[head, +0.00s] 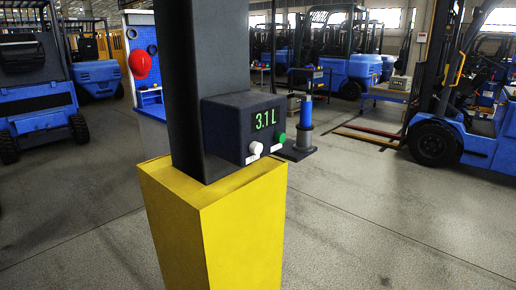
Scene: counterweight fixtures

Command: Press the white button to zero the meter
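A dark meter box (243,128) is fixed to a dark column on a yellow pedestal. Its display (266,119) reads 3.1 L in green digits. A white button (256,148) sits at the lower left of the box's front face, with a small white label beside it. A green button (281,138) is to its right, also with a small label. Neither of my grippers shows in the head view.
The yellow pedestal (215,225) and dark column (205,80) stand in the middle. A blue cylinder (306,112) stands on a grey stand behind the box at right. Forklifts (440,135) are parked around. The grey floor in front is clear.

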